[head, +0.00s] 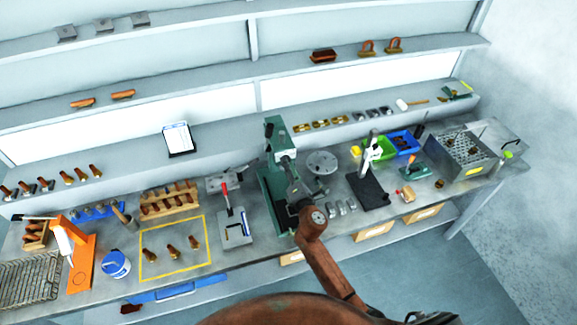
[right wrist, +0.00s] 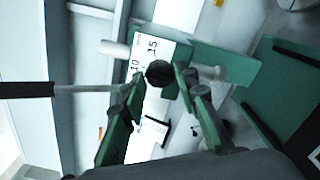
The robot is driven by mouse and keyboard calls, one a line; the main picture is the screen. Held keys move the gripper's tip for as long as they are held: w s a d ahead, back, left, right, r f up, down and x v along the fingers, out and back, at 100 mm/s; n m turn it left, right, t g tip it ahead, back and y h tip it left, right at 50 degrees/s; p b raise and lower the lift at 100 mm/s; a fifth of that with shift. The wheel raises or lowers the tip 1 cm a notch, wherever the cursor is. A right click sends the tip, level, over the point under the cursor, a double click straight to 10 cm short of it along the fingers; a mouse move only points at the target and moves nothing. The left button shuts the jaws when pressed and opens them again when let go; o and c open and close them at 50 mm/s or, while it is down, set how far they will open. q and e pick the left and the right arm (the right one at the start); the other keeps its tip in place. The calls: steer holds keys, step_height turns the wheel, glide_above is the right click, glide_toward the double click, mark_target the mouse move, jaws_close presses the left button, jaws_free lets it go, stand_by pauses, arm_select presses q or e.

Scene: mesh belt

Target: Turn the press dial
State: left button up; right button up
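The green press (head: 277,137) stands on the bench near the middle in the head view. My right gripper (head: 292,183) is in front of its upright, and its arm hides part of the press. In the right wrist view the press shows a white scale plate (right wrist: 150,50) marked 10 and 15. A round dark knob (right wrist: 160,73) sits at the plate's lower edge. The two fingers of my right gripper (right wrist: 160,84) are apart, one on each side of the knob. I cannot tell whether either finger touches it. My left gripper is not in view.
A metal rod with a black handle (right wrist: 25,90) reaches in from the left, close to one finger. A red-handled toggle fixture (head: 229,215) stands left of the press. A dark-based stand (head: 369,188) is to its right. Shelves (head: 180,83) run behind the bench.

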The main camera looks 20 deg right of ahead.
steer(key=shift+o, duration=1.4)
steer(key=s, duration=1.2)
steer(key=shift+d, duration=0.2)
steer(key=shift+d, duration=0.1)
